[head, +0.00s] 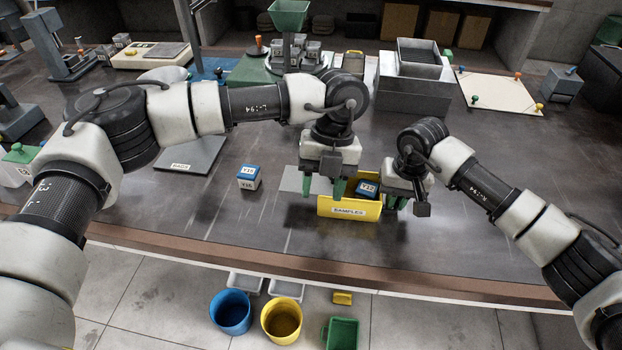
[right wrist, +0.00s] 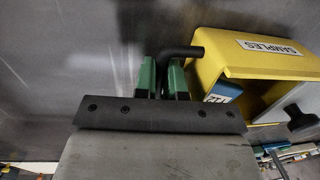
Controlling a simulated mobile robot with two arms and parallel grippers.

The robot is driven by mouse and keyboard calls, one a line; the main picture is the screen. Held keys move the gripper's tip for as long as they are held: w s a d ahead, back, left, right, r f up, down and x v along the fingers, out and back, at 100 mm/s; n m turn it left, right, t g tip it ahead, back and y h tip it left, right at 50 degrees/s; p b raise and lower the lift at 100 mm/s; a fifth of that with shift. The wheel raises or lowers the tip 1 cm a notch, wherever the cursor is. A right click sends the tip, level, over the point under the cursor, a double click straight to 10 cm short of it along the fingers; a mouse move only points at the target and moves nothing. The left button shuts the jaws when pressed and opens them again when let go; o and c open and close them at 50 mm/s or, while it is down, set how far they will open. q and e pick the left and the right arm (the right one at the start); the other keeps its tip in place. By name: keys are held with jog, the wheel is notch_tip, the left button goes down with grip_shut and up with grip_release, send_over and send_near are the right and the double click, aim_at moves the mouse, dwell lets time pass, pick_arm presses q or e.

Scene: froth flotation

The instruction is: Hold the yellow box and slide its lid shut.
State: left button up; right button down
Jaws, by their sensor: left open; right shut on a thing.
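The yellow box (head: 350,209), labelled SAMPLES, stands near the table's front with a blue-and-white cube (head: 368,187) inside. Its grey lid (head: 296,181) sticks out to the left, leaving the right part open. A dark knob (right wrist: 301,119) shows on the lid in the right wrist view. My left gripper (head: 323,190) is open, pointing down above the lid's side of the box; its contact with the knob is hidden. My right gripper (head: 396,203) is at the box's right end. In the right wrist view its green fingers are shut on a black bent bar (right wrist: 182,53) beside the box.
Another blue-and-white cube (head: 249,178) stands left of the lid, with bare table between. A grey scale plate (head: 190,155) lies further left. A grey metal container (head: 416,80) and a cream board (head: 500,91) stand behind. The table's front edge is close to the box.

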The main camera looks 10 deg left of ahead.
pick_arm(q)
jog(key=w+d+r+m+t+h, duration=0.1)
jog(key=w+d+r+m+t, duration=0.15)
jog(key=w+r, duration=0.45)
jog(key=shift+n+t, duration=0.25)
jog(key=shift+t, duration=0.2)
jog(key=shift+w+a+f, duration=0.1)
jog(key=shift+a+f, duration=0.05)
jog(key=shift+f, duration=1.6)
jog(key=shift+w+a+f, duration=0.1)
jog(key=shift+a+f, duration=0.1)
jog(key=shift+f, duration=1.55)
jog(key=shift+w+a+f, duration=0.1)
jog(key=shift+a+f, duration=0.05)
jog(key=shift+f, duration=1.6)
jog(key=shift+c, duration=0.5)
jog(key=c, duration=0.7)
jog(key=shift+c, duration=0.2)
